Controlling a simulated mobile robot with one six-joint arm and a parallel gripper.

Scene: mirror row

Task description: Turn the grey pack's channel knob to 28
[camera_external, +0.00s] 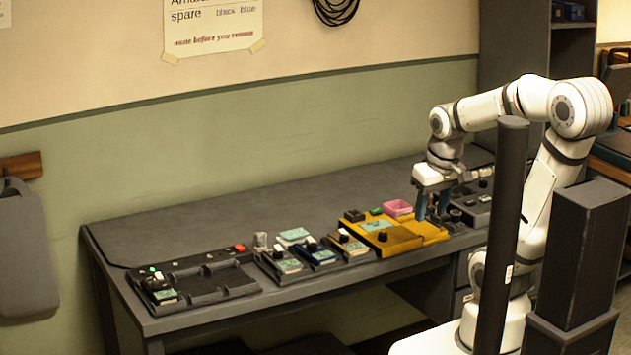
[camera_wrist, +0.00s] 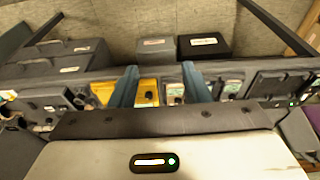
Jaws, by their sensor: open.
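A small grey pack (camera_external: 281,263) with a dark knob and a pale green label lies on the bench, left of the blue pack (camera_external: 317,253). It seems to show also in the wrist view (camera_wrist: 232,88), right of the fingers. Another small pack (camera_external: 160,289) with a knob sits at the left end of the charger tray; I cannot tell its colour well. Knob readings are too small to make out. My gripper (camera_external: 432,208) is open and empty, fingers down, above the right part of the yellow tray, well right of the grey pack. The fingers also show in the wrist view (camera_wrist: 159,80).
A beige pack (camera_external: 352,247) and a yellow unit (camera_external: 390,236) lie between my gripper and the grey pack. The dark charger tray (camera_external: 205,292) is at left. The back of the bench is bare.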

